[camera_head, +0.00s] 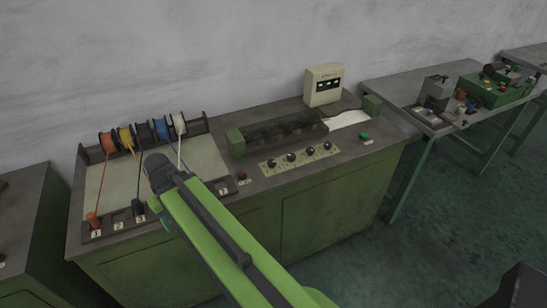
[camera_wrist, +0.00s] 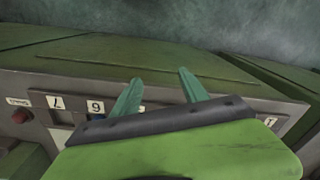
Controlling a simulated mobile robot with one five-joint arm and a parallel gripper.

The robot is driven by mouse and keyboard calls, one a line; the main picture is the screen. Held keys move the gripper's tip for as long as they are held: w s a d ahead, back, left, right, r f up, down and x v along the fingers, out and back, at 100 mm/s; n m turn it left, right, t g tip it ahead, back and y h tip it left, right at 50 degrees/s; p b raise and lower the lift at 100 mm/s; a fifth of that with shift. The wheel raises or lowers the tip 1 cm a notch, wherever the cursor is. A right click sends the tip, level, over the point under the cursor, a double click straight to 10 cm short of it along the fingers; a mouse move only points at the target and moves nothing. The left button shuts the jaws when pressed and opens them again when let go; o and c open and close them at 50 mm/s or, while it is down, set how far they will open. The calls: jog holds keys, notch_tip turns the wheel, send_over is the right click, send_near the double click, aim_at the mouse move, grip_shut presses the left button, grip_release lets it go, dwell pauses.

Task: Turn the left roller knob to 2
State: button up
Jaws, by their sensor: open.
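A light control panel (camera_head: 300,160) with a row of several dark knobs is on the front of the green bench machine. The leftmost knob (camera_head: 271,163) sits at its left end; the markings are too small to read, so I cannot tell its setting or which knob is the left roller knob. My gripper (camera_head: 158,212) is left of the panel, over the numbered slots at the bench's front edge, partly hidden by my arm. In the wrist view my gripper (camera_wrist: 159,77) has two teal fingers spread apart with nothing between them. The knobs are not in that view.
Wire spools (camera_head: 143,133) stand on a rack at the left, with wires to numbered slots. A red button (camera_head: 242,176) and a green button (camera_head: 364,136) flank the knobs. The roller housing (camera_head: 236,143) and a cream box (camera_head: 324,85) stand behind them.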

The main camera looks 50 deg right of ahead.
jog(key=d+r+t+p, duration=0.1)
jog(key=d+r+p, duration=0.5)
jog(key=d, duration=0.9)
jog(key=m+t+p, duration=0.1)
jog(key=t+p, duration=0.2)
jog(key=p, duration=0.4)
send_near(272, 162)
jog(key=shift+h, duration=0.4)
jog(key=b+x, duration=0.4)
jog(key=b, duration=0.4)
jog(key=b+x, duration=0.4)
jog(key=b, duration=0.4)
jog(key=shift+w+a+f+b, duration=0.1)
jog(key=shift+a+f+b, duration=0.05)
jog(key=shift+f+b, duration=0.25)
jog(key=shift+r, duration=0.15)
grip_shut()
